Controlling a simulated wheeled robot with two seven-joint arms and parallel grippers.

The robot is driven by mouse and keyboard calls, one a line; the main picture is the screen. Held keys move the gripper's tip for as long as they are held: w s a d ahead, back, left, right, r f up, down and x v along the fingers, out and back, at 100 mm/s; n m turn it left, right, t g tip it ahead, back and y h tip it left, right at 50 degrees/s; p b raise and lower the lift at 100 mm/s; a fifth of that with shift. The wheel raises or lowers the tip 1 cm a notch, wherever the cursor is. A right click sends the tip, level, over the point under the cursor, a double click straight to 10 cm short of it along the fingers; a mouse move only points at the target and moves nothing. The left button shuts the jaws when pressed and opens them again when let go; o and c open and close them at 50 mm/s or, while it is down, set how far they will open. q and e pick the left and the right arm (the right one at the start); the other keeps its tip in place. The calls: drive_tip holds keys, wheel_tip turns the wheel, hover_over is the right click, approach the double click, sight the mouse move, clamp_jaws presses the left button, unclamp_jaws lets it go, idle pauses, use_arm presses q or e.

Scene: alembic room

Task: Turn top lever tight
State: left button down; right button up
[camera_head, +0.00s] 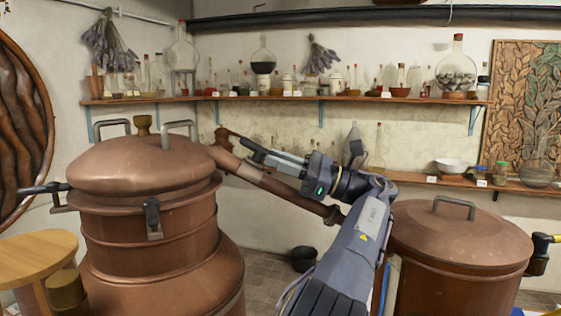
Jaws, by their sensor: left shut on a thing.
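My left gripper (254,151) reaches in from the lower middle and points left, beside the upper end of the copper pipe (285,190). It is shut on the top lever at that pipe end; the fingers hide most of the lever, so its angle cannot be told. The large copper still (150,240) stands at the left. Its domed lid (140,165) has two metal handles. Dark clamp levers sit on its rim, one at the left (45,189) and one at the front (152,215). My right gripper is not in view.
A second copper vessel (460,240) with a handled lid stands at the right, close to my left arm. A round wooden table (38,258) is at lower left. Shelves (330,98) with glassware line the back wall. A dark pot (303,259) sits on the floor.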

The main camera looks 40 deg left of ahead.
use_arm(q)
drive_tip(key=c, duration=1.4)
unclamp_jaws()
drive_tip(key=shift+o, duration=0.2)
drive_tip(key=shift+d, duration=0.1)
drive_tip(key=v, duration=0.7)
drive_tip(key=shift+w+d+f, duration=0.15)
drive_tip(key=shift+w+d, duration=0.05)
drive_tip(key=shift+d, duration=0.1)
